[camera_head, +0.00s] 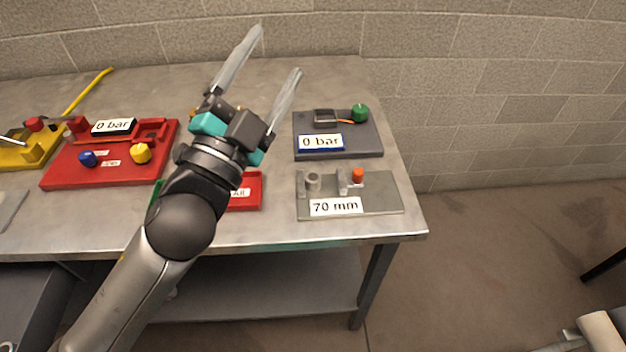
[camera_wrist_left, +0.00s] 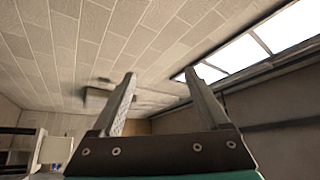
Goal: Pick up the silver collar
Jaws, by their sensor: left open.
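A small grey ring-shaped piece (camera_head: 313,181), which looks like the silver collar, is on the left part of a grey plate (camera_head: 380,204) labelled "70 mm". My left gripper (camera_head: 278,50) is open and empty, raised in front of the table in the head view. Its fingers point up and away, above and to the left of the collar in the picture. My right gripper is in neither view.
The grey plate also bears a grey upright block (camera_head: 343,181) and an orange knob (camera_head: 358,175). Behind it is a dark board (camera_head: 370,146) with a green knob. A red tray (camera_head: 66,172) lies left; my arm partly covers another red tray (camera_head: 250,198). A block wall (camera_head: 440,90) stands behind.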

